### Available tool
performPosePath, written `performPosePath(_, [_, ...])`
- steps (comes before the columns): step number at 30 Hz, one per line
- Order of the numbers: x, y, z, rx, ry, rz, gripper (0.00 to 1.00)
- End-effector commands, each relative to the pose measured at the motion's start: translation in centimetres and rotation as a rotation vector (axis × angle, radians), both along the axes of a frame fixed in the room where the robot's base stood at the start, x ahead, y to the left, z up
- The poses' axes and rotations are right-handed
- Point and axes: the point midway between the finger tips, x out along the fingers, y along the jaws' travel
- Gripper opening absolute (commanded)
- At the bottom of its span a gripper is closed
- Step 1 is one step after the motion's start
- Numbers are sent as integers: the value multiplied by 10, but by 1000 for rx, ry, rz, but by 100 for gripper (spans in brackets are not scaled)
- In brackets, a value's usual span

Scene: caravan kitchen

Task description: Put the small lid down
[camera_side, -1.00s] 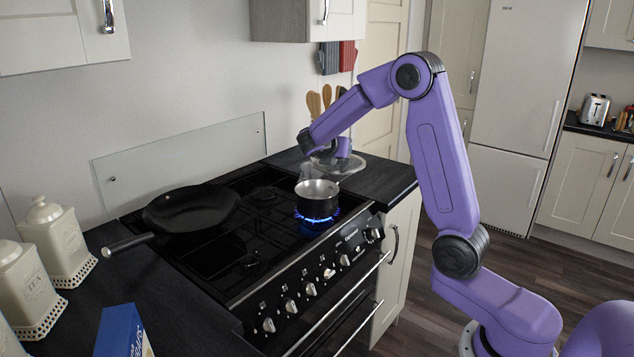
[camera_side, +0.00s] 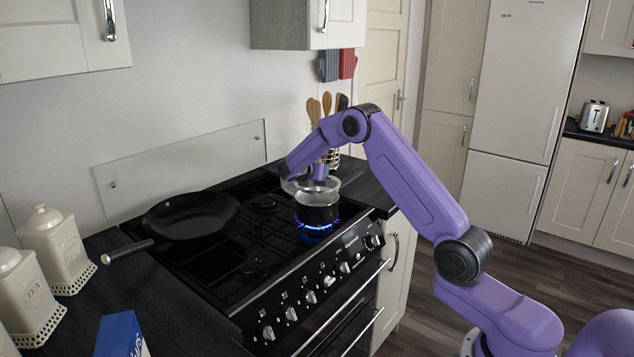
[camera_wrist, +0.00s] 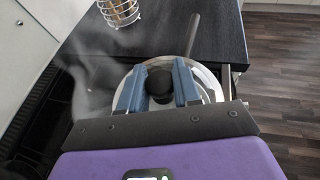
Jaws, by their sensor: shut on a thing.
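The small lid (camera_side: 333,184) is clear glass with a pale rim and sits level over the small saucepan (camera_side: 317,214), at about its rim. I cannot tell whether it touches the rim. The saucepan is on a burner with a lit blue flame. My gripper (camera_side: 319,176) is above the pan. In the wrist view my gripper (camera_wrist: 158,75) has its blue fingers shut on both sides of the lid's black knob (camera_wrist: 160,82). The lid (camera_wrist: 209,82) shows around the fingers, and the pan's dark handle (camera_wrist: 192,34) sticks out beyond it.
A black frying pan (camera_side: 191,214) stands on the hob to the left. A wire utensil holder (camera_wrist: 119,10) stands on the dark worktop (camera_wrist: 222,35) behind. Steam rises left of the lid. Canisters (camera_side: 53,245) and a blue box (camera_side: 121,334) are at the lower left.

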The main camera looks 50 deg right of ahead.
Motion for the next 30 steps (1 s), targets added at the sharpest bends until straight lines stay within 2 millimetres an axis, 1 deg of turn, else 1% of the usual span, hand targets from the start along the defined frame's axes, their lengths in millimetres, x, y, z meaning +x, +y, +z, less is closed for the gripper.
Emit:
performPosePath(3, [5,-3,-8,0,0,-1,0])
performPosePath(6, [4,-2,-23,0,4,-1,0])
performPosePath(9, [4,-2,-34,0,2,1,0])
performPosePath(17, [4,-2,-35,-1,-1,0,0])
performPosePath(26, [4,-2,-42,-1,0,0,0])
performPosePath(27, [4,-2,-43,0,0,0,39])
performPosePath(29, [4,-2,-43,0,0,0,58])
performPosePath(30, [4,-2,-43,0,0,0,58])
